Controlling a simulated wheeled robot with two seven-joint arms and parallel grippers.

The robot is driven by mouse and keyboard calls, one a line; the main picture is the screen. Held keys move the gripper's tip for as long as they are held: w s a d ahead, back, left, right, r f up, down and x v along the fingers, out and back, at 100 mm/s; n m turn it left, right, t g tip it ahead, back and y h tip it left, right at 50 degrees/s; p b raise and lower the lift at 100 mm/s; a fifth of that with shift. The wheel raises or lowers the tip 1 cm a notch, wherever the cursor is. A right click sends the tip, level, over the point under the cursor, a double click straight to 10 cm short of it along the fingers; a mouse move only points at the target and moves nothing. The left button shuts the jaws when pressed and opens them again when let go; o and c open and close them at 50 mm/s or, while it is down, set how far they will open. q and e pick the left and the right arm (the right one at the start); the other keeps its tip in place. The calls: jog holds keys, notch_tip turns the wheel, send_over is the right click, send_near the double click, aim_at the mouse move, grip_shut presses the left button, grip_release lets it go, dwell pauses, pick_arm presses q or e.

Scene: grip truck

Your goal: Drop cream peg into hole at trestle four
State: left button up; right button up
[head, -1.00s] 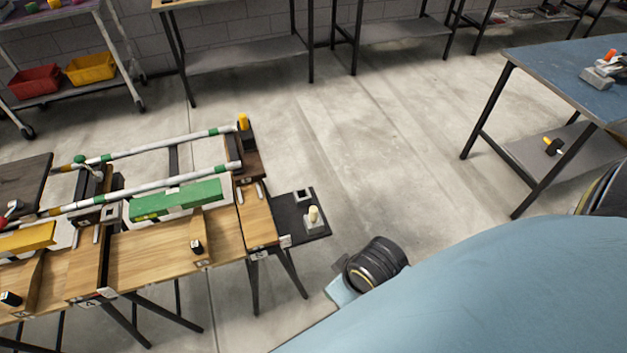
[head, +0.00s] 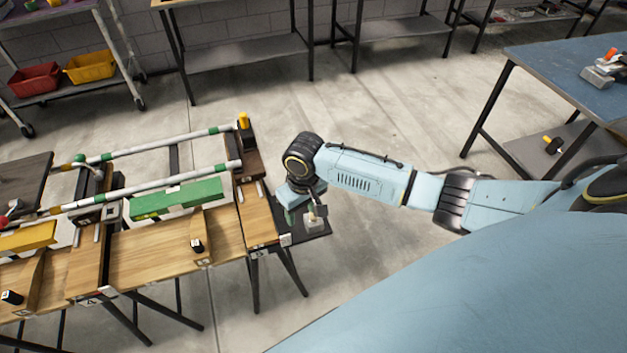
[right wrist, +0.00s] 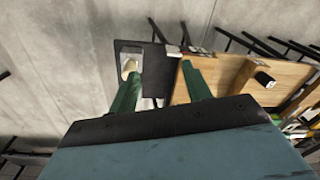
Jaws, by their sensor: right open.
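The cream peg (head: 312,213) stands upright in a grey holder (head: 315,225) on the black end shelf, partly hidden by my right gripper (head: 306,214). The right gripper is open and empty, pointing down close above the shelf. In the right wrist view the peg (right wrist: 128,68) lies just left of the left green finger's tip, not between the fingers (right wrist: 161,70). The trestle marked 4 (head: 92,300) is left along the wooden bench; a grey block with a dark opening (head: 111,212) lies behind it, and I cannot tell if this is the hole. My left gripper is not in view.
A green block (head: 176,199) and white-green rails (head: 150,183) lie on the trestles. A blue-topped table (head: 560,70) stands at the right. The floor between is clear.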

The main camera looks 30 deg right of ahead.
jog(key=w+d+r+m, duration=0.2)
jog(key=w+d, duration=0.2)
jog(key=d, duration=0.2)
jog(key=shift+h, duration=0.4)
jog(key=f+b, duration=0.6)
jog(key=b, duration=0.1)
jog(key=shift+w+d+f+b, duration=0.15)
jog(key=shift+w+d+b, duration=0.05)
jog(key=shift+b, duration=0.1)
pick_arm(q)
jog(key=a+f+b, duration=0.3)
jog(key=f, duration=0.4)
jog(key=a+f+b, duration=0.3)
jog(key=f, duration=0.3)
pick_arm(e)
notch_tip(320, 180, down, 5)
jog(key=shift+r, duration=0.2)
jog(key=shift+f+b, duration=0.95)
jog(key=shift+b, duration=0.1)
jog(key=shift+f+b, duration=0.2)
jog(key=shift+b, duration=0.1)
pick_arm(q)
jog(key=w+y, duration=0.1)
jog(key=w, duration=0.5)
jog(key=shift+w+f, duration=0.15)
jog(key=shift+f, duration=0.05)
pick_arm(e)
jog(key=c, duration=1.1)
